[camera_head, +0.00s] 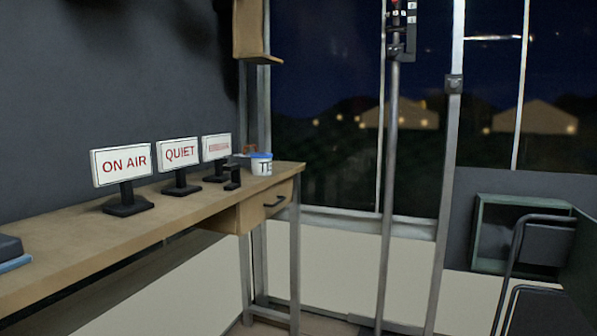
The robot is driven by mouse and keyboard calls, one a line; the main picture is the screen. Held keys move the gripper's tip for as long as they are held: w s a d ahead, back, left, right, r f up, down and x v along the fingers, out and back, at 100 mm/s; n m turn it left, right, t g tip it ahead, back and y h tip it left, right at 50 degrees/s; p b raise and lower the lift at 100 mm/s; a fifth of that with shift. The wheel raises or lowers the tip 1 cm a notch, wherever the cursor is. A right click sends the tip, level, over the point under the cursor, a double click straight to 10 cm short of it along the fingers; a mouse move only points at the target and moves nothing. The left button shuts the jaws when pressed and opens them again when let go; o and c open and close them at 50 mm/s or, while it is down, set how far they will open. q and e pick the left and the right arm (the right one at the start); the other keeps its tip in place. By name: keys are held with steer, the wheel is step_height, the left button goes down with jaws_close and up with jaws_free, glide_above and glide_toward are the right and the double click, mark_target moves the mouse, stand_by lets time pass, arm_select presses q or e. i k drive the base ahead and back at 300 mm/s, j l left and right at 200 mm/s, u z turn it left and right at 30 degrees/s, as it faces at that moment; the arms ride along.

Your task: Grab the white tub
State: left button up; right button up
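A small white tub (261,168) with a blue rim and dark lettering stands upright on the wooden desk (75,252). It is near the desk's far right end, above the drawer. The lettering is only partly readable. Neither of my grippers shows in the head view.
Signs reading ON AIR (121,164) and QUIET (180,153), and a third sign (216,147), stand left of the tub. A small black stand (233,178) is close beside it. A pole (392,190) and a chair (545,245) are to the right.

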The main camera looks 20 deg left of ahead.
mark_target(260, 162)
steer(key=i+u, duration=0.15)
steer(key=i, duration=0.4)
steer(key=i+l+u, duration=0.1)
steer(key=i, duration=0.45)
steer(key=i+l+u, duration=0.15)
steer(key=i, duration=0.4)
steer(key=l, duration=0.1)
